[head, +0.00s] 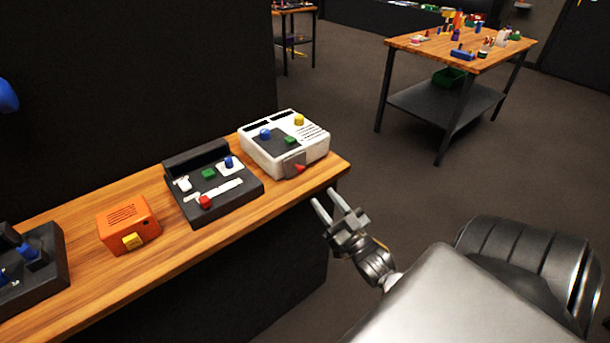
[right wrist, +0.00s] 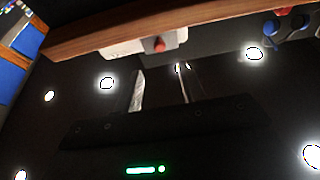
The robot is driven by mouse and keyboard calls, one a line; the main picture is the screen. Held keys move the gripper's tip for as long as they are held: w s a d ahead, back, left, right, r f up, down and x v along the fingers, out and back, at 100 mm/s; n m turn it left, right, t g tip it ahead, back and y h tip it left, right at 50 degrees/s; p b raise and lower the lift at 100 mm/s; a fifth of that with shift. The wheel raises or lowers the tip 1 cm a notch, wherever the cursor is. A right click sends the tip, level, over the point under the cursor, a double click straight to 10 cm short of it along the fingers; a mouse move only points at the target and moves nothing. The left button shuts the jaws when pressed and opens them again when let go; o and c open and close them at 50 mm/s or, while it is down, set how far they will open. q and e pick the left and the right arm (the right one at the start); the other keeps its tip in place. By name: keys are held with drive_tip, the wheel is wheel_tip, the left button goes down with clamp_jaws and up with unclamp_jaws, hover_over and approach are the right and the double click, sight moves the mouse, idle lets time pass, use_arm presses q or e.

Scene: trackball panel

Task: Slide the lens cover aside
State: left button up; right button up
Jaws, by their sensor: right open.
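A white panel box (head: 258,157) stands at the right end of the wooden bench, with a blue ball (head: 265,134), a green button (head: 290,140) and a yellow knob (head: 299,120) on top. A grey plate (head: 291,166) with a red pointed tab (head: 299,167) is on its front side; it may be the lens cover, but I cannot tell surely. The red tab also shows in the right wrist view (right wrist: 159,44). My right gripper (head: 324,196) is open and empty, in front of the bench edge, below and right of the box, touching nothing. My left gripper is out of view.
Left of the box on the bench (head: 75,232) are a dark control panel (head: 180,205), an orange box (head: 115,232) and a black device (head: 45,270). Another table (head: 405,42) with small objects stands behind on the right. The floor between is clear.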

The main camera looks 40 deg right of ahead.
sight(303, 171)
drive_tip(key=p+x, duration=0.1)
drive_tip(key=x, duration=0.8)
drive_tip(key=shift+w, duration=0.35)
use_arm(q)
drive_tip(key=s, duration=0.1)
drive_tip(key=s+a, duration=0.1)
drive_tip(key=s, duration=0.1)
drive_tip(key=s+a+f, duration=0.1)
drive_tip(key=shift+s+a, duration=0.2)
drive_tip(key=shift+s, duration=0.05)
use_arm(e)
clamp_jaws()
